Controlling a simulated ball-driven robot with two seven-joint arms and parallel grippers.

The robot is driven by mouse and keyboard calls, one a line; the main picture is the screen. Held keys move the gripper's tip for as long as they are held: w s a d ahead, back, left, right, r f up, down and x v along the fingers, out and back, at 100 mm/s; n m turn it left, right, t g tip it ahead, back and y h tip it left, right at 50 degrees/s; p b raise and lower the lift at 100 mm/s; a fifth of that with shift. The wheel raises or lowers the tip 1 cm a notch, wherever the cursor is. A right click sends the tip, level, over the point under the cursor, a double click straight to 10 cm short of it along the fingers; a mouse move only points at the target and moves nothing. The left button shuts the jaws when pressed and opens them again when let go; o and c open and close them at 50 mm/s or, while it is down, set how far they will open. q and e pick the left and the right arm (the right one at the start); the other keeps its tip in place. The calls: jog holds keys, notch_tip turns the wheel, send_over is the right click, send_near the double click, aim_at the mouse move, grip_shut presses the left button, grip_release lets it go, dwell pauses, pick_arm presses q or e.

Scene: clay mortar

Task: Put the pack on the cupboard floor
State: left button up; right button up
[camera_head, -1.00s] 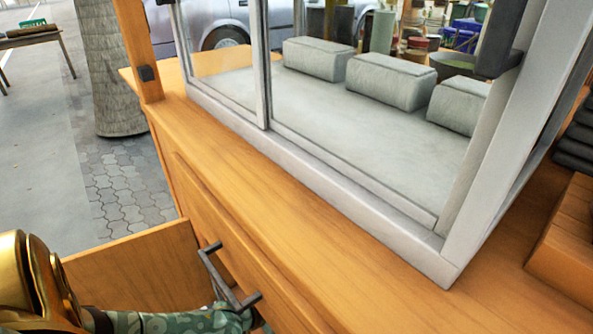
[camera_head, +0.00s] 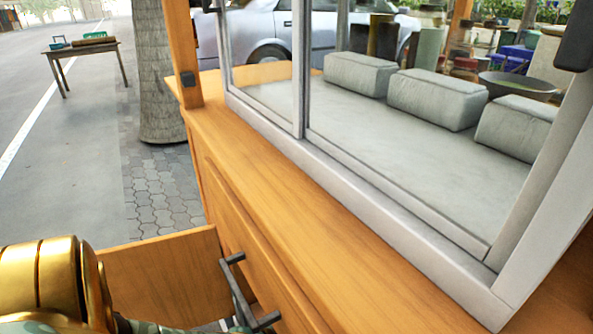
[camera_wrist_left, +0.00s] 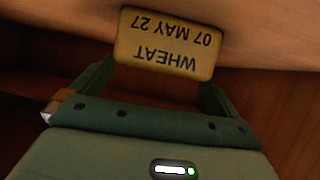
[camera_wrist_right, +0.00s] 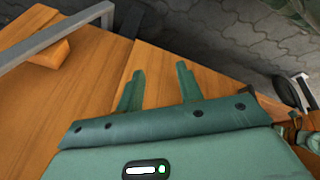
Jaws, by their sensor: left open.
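The pack (camera_wrist_left: 166,42) is a small tan block, marked WHEAT and 07 MAY 27, upside down in the left wrist view. It lies against a wooden surface in a dim wooden space. My left gripper (camera_wrist_left: 158,78) is open, with its fingers on either side of the pack's near edge; whether they touch it I cannot tell. In the head view my gold left arm is at the lower left, and the pack is not seen. My right gripper (camera_wrist_right: 160,72) is open and empty over wooden boards. I cannot make out the cupboard floor for certain.
A wooden counter (camera_head: 300,190) carries a glazed case (camera_head: 385,215) with several pale blocks inside. Below it, a wooden panel (camera_head: 165,275) stands out beside a dark handle (camera_head: 240,290). Paving (camera_head: 160,190) lies free to the left.

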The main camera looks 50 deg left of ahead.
pick_arm(q)
jog(key=p+v, duration=0.6)
jog(key=v, duration=0.5)
jog(key=s+d+f+m+g+y, duration=0.1)
jog(key=s+d+f+m+g, duration=0.1)
jog(key=s+d+g, duration=0.35)
jog(key=s+d+f+m+g, duration=0.2)
jog(key=s+d, duration=0.4)
jog(key=s, duration=0.4)
jog(key=s+a+r+m+g+y, duration=0.1)
jog(key=s+a+r+g+y, duration=0.1)
jog(key=s, duration=0.3)
jog(key=s+a+r+g+y, duration=0.2)
jog(key=s+r, duration=0.1)
jog(key=s, duration=0.2)
jog(key=shift+s+m+y, duration=0.3)
jog(key=shift+s+m, duration=0.1)
pick_arm(e)
jog(key=s+d+f+n+g+h, duration=0.1)
jog(key=s+d+f+g+h, duration=0.2)
jog(key=s+d, duration=0.4)
jog(key=shift+s+d+f+n+g, duration=0.3)
jog(key=shift+s+d+g, duration=0.1)
jog(key=shift+s, duration=0.65)
